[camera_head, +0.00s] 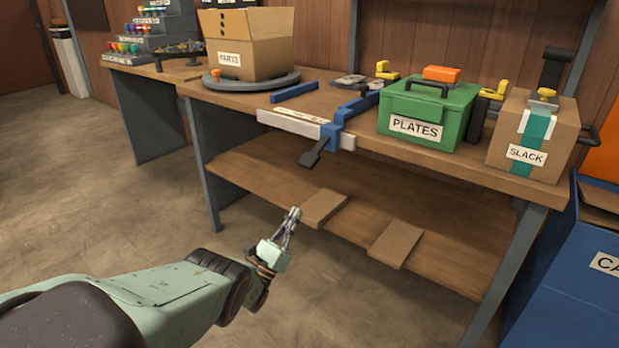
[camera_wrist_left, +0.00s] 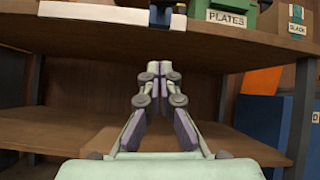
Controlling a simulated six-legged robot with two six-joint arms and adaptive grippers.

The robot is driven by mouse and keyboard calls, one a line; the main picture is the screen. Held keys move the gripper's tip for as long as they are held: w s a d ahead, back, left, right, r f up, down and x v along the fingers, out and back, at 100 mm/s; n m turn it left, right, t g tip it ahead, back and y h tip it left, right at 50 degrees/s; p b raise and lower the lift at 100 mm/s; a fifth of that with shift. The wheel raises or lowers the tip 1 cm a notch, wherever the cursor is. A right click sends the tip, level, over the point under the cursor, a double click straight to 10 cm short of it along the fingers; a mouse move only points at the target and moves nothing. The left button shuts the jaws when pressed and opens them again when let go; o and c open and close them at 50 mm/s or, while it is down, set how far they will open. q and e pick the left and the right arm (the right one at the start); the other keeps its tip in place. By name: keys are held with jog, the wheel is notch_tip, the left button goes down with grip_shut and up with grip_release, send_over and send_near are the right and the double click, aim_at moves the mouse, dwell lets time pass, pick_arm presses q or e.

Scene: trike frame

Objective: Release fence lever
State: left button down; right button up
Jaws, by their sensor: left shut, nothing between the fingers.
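The fence lever (camera_head: 315,152) is a dark handle with a flat end, hanging out and down from the blue fence (camera_head: 344,119) at the bench's front edge. A white rail (camera_head: 291,122) runs along that edge to its left. In the left wrist view the rail (camera_wrist_left: 105,12) is at the top, with part of the dark lever (camera_wrist_left: 166,6) beside it. My left gripper (camera_head: 295,213) is shut and empty, below and in front of the lever and apart from it. In the wrist view its fingertips (camera_wrist_left: 159,68) meet below the bench top. My right gripper is not in view.
The wooden bench (camera_head: 430,163) has a lower shelf (camera_head: 300,181) with two brown flaps (camera_head: 396,243) at its front. A green PLATES box (camera_head: 428,112), a SLACK carton (camera_head: 533,137) and an open carton (camera_head: 247,43) stand on top. A blue bin (camera_head: 575,270) is at right. The floor at left is clear.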

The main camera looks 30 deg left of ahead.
aim_at(315, 152)
pick_arm(q)
jog(key=shift+a+r+m, duration=0.1)
jog(key=shift+m, duration=0.8)
jog(key=w+r+p, duration=0.2)
jog(key=w+r, duration=0.4)
jog(key=r, duration=0.3)
jog(key=shift+d+r, duration=0.25)
jog(key=shift+r, duration=0.15)
jog(key=shift+a, duration=0.1)
